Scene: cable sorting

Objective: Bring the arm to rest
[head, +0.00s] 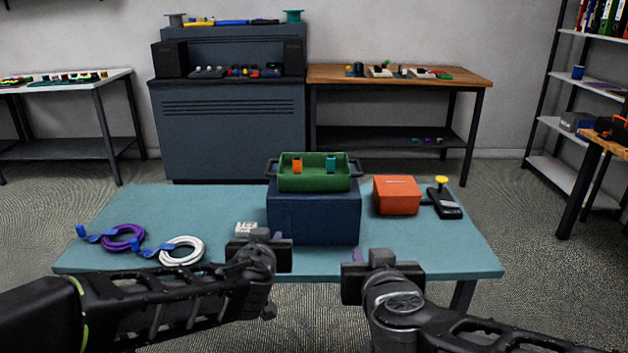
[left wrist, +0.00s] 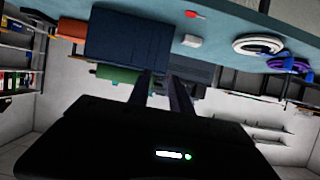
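My left gripper (head: 262,238) hangs over the front part of the teal table (head: 160,208), left of the dark blue box (head: 330,220). In the left wrist view its two fingers (left wrist: 161,90) stand apart with nothing held between them. My right gripper (head: 369,262) is at the table's front edge, right of the blue box; its finger gap is not clear. A purple cable coil (head: 135,240) with blue ends and a white cable coil (head: 198,249) lie on the table at the left, clear of both grippers.
A green tray (head: 313,184) with an orange and a teal piece sits on the blue box. A small white block (head: 243,228) is close behind my left gripper. An orange box (head: 397,200) and a black device with a yellow knob (head: 441,183) stand at the right. The table's front right is clear.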

